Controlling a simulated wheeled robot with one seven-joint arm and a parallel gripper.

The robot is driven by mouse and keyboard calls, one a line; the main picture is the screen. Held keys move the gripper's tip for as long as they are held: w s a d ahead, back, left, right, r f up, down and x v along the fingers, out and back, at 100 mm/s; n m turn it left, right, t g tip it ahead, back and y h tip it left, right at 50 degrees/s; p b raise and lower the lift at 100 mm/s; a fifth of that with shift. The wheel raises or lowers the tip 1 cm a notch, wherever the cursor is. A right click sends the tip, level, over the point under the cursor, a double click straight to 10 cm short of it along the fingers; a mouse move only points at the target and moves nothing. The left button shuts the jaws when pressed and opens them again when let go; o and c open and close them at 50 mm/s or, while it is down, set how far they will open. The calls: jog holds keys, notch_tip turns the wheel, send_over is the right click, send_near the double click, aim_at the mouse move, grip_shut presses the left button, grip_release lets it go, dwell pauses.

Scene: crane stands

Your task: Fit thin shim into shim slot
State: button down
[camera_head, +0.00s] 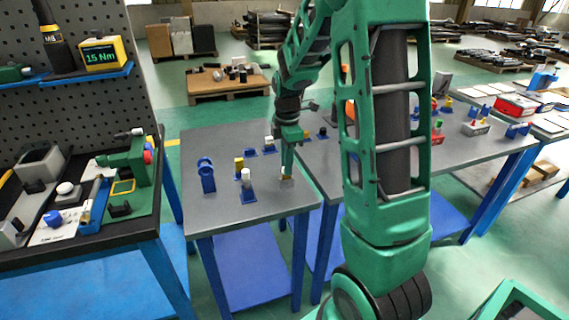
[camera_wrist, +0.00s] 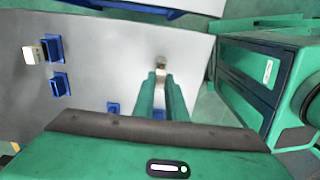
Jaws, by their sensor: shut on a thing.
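My gripper (camera_head: 287,172) reaches down over the right part of the grey table (camera_head: 225,210) in the head view. In the wrist view its two green fingers (camera_wrist: 160,78) are close together, shut on a small tan piece (camera_wrist: 160,73), which looks like the thin shim. A pale, small block lies at or just under the fingertips in the head view (camera_head: 286,181). The fingers hide most of the shim. I cannot tell whether it is inside a slot or only above it.
On the same table stand a blue ring-shaped stand (camera_head: 206,175), a white cylinder on a blue base (camera_head: 247,180) and several small blue holders. A second grey table (camera_head: 400,155) adjoins at the right. A dark bench (camera_head: 60,250) with tools is at the left.

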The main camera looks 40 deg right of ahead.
jog(key=shift+f, duration=0.9)
jog(key=c, duration=1.7)
grip_release()
jog(key=shift+r, duration=0.15)
jog(key=shift+r, duration=2.4)
jog(key=shift+r, duration=0.1)
notch_tip(320, 180, up, 10)
jog(key=shift+r, duration=0.25)
jog(key=s+a+f+m, duration=0.1)
jog(key=s+f+m, duration=0.1)
jog(key=s+m, duration=0.5)
jog(key=s+a+f+m, duration=0.1)
jog(key=s+f+m, duration=0.1)
jog(key=s+m, duration=0.5)
jog(key=s+f+m, duration=0.2)
jog(key=s+m, duration=0.5)
jog(key=s, duration=0.7)
jog(key=shift+s+a+f, duration=0.1)
jog(key=shift+s+a, duration=0.1)
jog(key=shift+a, duration=0.2)
